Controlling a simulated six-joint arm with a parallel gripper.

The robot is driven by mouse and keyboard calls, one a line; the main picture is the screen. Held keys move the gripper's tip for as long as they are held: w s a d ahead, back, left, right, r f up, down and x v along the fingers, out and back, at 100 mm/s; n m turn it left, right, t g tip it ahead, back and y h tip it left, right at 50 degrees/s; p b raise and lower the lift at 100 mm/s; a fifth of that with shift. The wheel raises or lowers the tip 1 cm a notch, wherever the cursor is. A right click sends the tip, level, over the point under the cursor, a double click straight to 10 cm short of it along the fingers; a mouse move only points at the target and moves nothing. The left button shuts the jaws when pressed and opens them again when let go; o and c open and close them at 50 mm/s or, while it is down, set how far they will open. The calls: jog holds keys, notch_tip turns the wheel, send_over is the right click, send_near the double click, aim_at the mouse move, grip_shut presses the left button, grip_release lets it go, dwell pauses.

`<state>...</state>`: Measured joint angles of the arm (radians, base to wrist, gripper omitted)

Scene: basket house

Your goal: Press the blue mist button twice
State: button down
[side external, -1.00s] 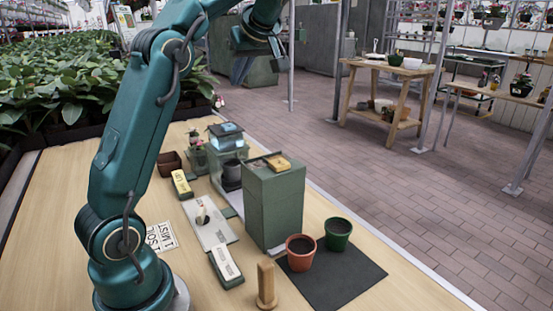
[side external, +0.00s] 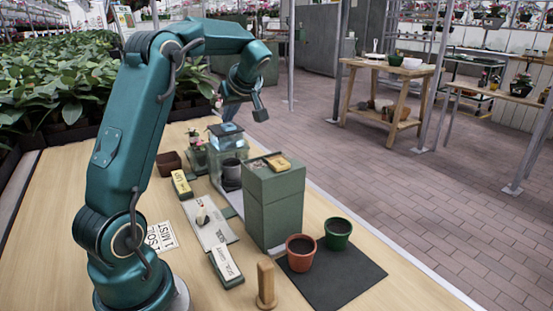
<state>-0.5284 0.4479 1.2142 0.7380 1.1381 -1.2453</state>
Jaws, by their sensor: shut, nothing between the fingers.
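A small clear-sided station (side external: 228,152) with a dark and bluish top stands behind the tall green box, with a dark pot (side external: 231,173) inside it. The blue mist button is too small to make out for certain; a bluish patch shows on the station's top. My gripper (side external: 230,112) points down just above that top. It is shut and looks empty. Whether its tip touches the top I cannot tell.
The tall green box (side external: 273,208) stands close in front of the station, with a yellow block (side external: 277,163) on it. A white plate (side external: 210,224) with a small knob lies left of it. An orange pot (side external: 300,253) and a green pot (side external: 338,234) stand on the right.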

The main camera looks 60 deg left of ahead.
aim_at(229, 127)
jog(key=shift+f, duration=0.25)
jog(key=shift+d+f, duration=0.1)
jog(key=shift+f, duration=1.15)
jog(key=shift+r, duration=0.55)
jog(key=a+r+v, duration=0.2)
jog(key=v, duration=1)
jog(key=shift+d+r, duration=0.2)
jog(key=shift+w, duration=0.1)
